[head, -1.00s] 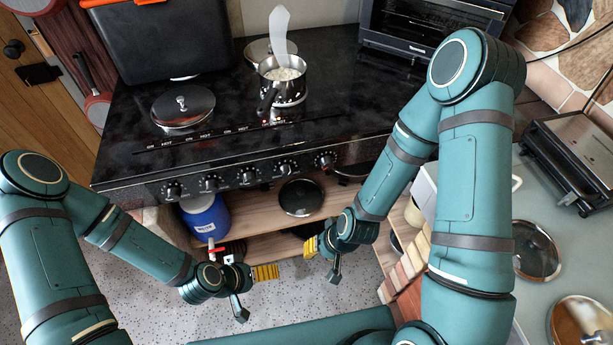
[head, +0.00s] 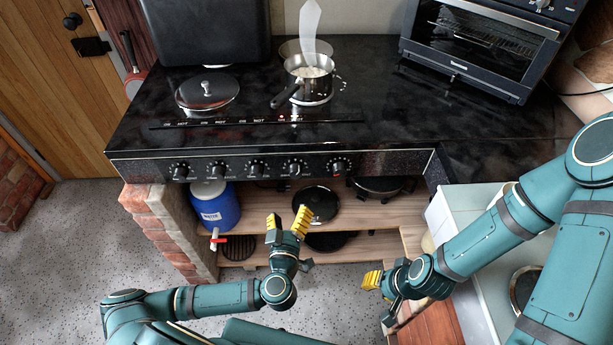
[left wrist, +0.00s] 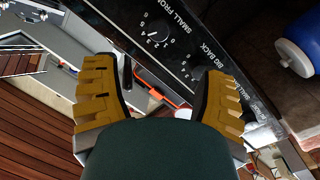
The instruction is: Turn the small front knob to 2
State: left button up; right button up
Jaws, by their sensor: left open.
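In the left wrist view the small front knob (left wrist: 157,36) is a dark dial with white numbers around it and the words "SMALL FRO..." beside it. Its exact setting is too small to read. In the head view a row of knobs runs along the stove's front panel (head: 387,163), with labels too small to read. My left gripper (head: 287,215) is open and empty below and in front of this panel, apart from the knobs. Its two yellow fingers frame the left wrist view (left wrist: 160,95). My right gripper (head: 380,298) looks open and empty, lower and to the right.
A pan with a pale utensil (head: 308,82) and a lidded dish (head: 207,92) stand on the stove. A blue jug (head: 217,207) and dark pans (head: 316,204) sit on the shelves below. A toaster oven (head: 475,45) stands at the back right. Floor is open at left.

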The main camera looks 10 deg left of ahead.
aim_at(296, 176)
pick_arm(q)
jog(key=w, duration=0.4)
jog(key=w+a+b, duration=0.1)
jog(key=w, duration=0.4)
jog(key=w+a+b, duration=0.1)
jog(key=w, duration=0.3)
jog(key=shift+w, duration=0.15)
jog(key=c, duration=1.2)
jog(key=shift+c, duration=0.2)
